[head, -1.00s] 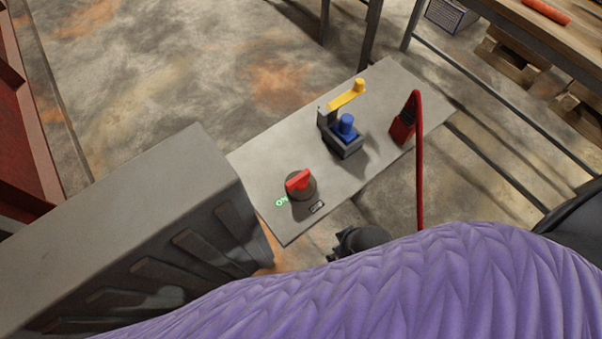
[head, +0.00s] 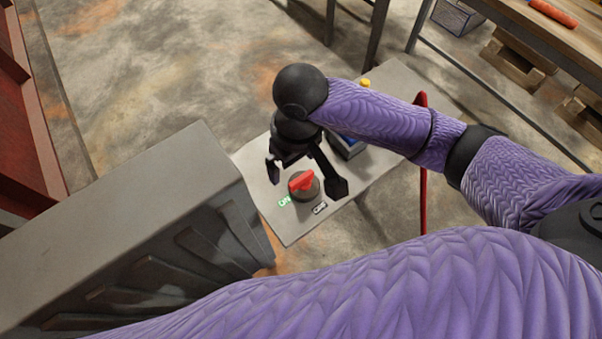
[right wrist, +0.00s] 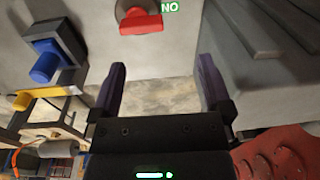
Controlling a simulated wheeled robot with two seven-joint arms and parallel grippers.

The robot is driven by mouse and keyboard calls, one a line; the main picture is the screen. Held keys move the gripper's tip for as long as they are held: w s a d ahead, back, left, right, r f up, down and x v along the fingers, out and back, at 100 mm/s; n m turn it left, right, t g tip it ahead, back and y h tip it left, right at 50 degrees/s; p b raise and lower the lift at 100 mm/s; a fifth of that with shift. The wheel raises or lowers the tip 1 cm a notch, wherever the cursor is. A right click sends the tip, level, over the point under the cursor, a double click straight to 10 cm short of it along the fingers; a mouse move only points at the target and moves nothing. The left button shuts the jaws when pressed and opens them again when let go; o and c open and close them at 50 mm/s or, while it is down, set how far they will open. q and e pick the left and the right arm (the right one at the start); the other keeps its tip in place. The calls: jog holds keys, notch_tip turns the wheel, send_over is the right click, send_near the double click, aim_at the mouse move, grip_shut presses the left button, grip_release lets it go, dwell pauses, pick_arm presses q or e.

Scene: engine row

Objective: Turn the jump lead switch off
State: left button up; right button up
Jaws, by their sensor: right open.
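The jump lead switch (head: 302,185) is a red handle on a round dark base, set on a grey panel (head: 290,232). A lit green ON label (head: 284,202) is at its lower left and a small dark label (head: 320,208) at its lower right. The handle slants, its lower-left end toward the ON side. My right gripper (head: 305,180) is open, its fingers spread to either side of the switch in the head view. In the right wrist view the red handle (right wrist: 141,24) is at the top, beyond the fingertips and apart from them. My left gripper is out of view.
A red lead (head: 423,190) is farther right. A grey ribbed box (head: 150,225) stands left of the panel.

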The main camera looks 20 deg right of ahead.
aim_at(301, 177)
jog(key=shift+w+d+r+h, duration=0.3)
jog(key=shift+w+d, duration=0.2)
jog(key=shift+d, duration=0.2)
jog(key=shift+d+f+m, duration=0.2)
jog(key=shift+f+m, duration=0.05)
jog(key=shift+m, duration=0.05)
notch_tip(301, 177, down, 9)
jog(key=b, duration=0.3)
jog(key=shift+r+b, duration=0.15)
jog(key=shift+b, duration=0.25)
jog(key=shift+a+f, duration=0.1)
jog(key=shift+f, duration=0.2)
